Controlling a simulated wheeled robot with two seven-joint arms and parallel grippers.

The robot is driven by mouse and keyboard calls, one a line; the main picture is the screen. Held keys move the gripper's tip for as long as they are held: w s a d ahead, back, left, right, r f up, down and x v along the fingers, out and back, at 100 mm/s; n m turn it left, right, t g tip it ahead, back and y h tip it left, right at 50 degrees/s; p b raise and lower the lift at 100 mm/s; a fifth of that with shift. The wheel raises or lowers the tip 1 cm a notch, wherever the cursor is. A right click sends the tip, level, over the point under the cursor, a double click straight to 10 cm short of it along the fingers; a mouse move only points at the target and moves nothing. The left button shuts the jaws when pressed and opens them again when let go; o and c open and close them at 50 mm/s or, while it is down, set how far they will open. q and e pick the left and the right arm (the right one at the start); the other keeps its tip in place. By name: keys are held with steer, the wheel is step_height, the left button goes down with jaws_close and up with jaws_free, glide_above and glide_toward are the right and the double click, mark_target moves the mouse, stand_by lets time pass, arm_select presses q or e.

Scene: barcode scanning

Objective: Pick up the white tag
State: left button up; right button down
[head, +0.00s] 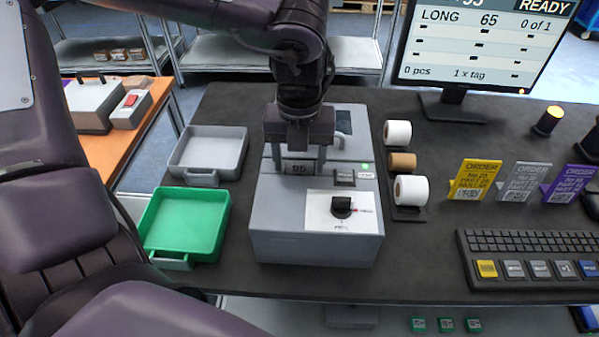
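A grey machine (277,218) stands on the dark table. A small pale plate (297,168) with dark digits, perhaps 65 or 95, shows on its top towards the back. This may be the white tag, but it looks greyish in shadow and I cannot be sure. My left gripper (299,167) points down over the machine, its two fingers apart, one on each side of the plate. I see no clear contact with it. The gripper body hides what lies just behind. My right gripper is not in view.
A green tray (152,222) and a grey tray (236,157) stand left of the machine. Paper rolls (411,190), order cards (474,180), a keyboard (530,243) and a monitor (470,45) are to the right. The machine's front bears a white panel with a black knob (342,206).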

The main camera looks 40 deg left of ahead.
arm_select(q)
steer(key=c, duration=0.7)
step_height(320, 180, up, 18)
steer(key=shift+p, duration=0.55)
steer(key=shift+f, duration=0.1)
